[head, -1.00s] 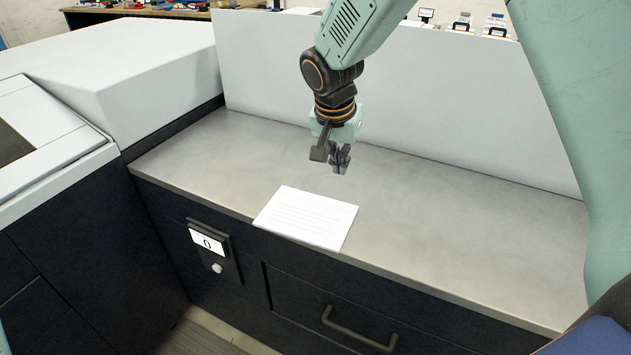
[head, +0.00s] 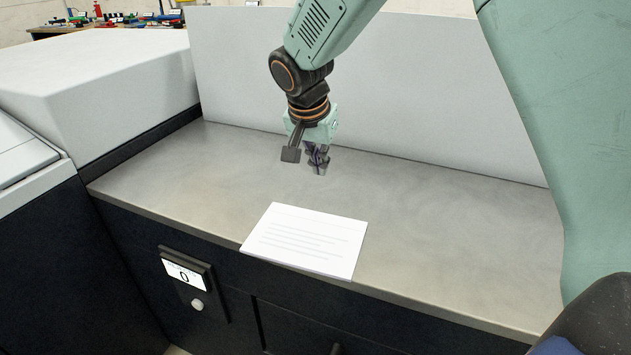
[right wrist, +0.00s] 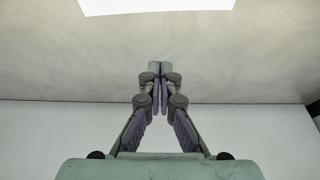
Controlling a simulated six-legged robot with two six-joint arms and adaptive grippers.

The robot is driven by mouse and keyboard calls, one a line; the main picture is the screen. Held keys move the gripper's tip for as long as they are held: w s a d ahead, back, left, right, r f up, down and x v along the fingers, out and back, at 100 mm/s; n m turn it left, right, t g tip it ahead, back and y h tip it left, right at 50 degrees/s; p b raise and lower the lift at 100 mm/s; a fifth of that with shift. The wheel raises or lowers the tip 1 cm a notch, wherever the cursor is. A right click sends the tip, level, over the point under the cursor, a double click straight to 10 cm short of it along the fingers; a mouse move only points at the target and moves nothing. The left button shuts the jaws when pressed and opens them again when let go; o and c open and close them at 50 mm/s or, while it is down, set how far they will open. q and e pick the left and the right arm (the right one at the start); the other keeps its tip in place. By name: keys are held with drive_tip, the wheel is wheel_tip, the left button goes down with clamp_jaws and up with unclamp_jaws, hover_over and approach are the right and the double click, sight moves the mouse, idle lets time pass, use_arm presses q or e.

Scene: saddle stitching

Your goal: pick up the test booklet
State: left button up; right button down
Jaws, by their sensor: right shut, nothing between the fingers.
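The test booklet (head: 305,240) is a white sheet-like booklet with grey printed lines. It lies flat on the grey counter, at the front edge, in the head view. Its white edge also shows at the top of the right wrist view (right wrist: 157,5). My right gripper (head: 318,170) is above the counter, behind the booklet and apart from it. In the right wrist view its fingers (right wrist: 160,85) are together with nothing between them. My left gripper is not in view.
The grey counter (head: 440,235) is clear on both sides of the booklet. A white panel (head: 420,90) stands along its back. A white machine housing (head: 90,80) bounds the left. A counter display showing 0 (head: 185,274) sits on the dark front below.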

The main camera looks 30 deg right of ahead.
sight(319, 209)
drive_tip(key=b+x, duration=0.1)
drive_tip(key=x, duration=0.7)
drive_tip(key=shift+f, duration=0.3)
drive_tip(key=shift+s+f, duration=0.1)
drive_tip(key=shift+f, duration=0.2)
drive_tip(key=shift+s+a, duration=1.15)
drive_tip(key=shift+a, duration=0.25)
